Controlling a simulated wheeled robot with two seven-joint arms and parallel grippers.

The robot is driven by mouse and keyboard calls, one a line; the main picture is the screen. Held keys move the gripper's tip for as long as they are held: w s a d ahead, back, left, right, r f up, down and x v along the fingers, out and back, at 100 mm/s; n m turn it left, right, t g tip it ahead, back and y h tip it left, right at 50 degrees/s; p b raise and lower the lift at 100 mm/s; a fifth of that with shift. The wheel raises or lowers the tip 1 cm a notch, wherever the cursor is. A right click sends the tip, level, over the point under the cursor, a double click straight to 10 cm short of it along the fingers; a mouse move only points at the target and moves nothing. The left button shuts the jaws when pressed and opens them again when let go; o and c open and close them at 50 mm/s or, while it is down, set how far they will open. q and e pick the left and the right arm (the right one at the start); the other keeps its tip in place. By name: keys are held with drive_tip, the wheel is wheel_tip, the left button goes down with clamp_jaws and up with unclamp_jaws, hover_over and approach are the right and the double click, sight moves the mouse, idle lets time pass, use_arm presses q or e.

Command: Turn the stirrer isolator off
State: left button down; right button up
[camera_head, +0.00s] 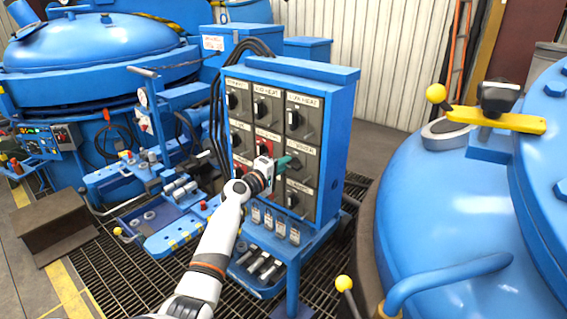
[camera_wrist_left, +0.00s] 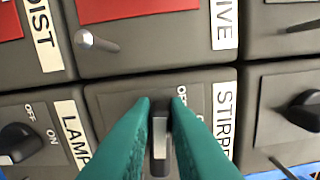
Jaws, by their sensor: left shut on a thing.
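The stirrer isolator (camera_wrist_left: 120,98) is a dark grey switch box in the left wrist view. A white label beginning "STIRR" (camera_wrist_left: 223,112) runs along its right side. Its narrow handle (camera_wrist_left: 160,132) stands upright in that picture, between the two teal fingers of my left gripper (camera_wrist_left: 162,105). The left gripper is shut on this handle. The fingers hide most of the OFF/ON marks, so the setting is unclear. In the head view, my left gripper (camera_head: 284,163) reaches the front of the blue switch cabinet (camera_head: 341,130) and covers part of the switches. My right gripper is out of view.
Neighbouring switches crowd close: a lamp isolator (camera_wrist_left: 18,140) at left and another black knob (camera_wrist_left: 304,110) at right in the wrist view. A large blue vessel (camera_head: 440,220) with yellow-knobbed levers stands right of the cabinet. Grating (camera_head: 120,270) covers the floor in front.

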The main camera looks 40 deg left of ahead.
use_arm(q)
drive_tip(key=shift+f+n, duration=0.2)
drive_tip(key=shift+n, duration=0.4)
drive_tip(key=c, duration=1.4)
unclamp_jaws()
drive_tip(key=s+a, duration=0.1)
drive_tip(key=s, duration=1.1)
drive_tip(key=shift+b, duration=0.4)
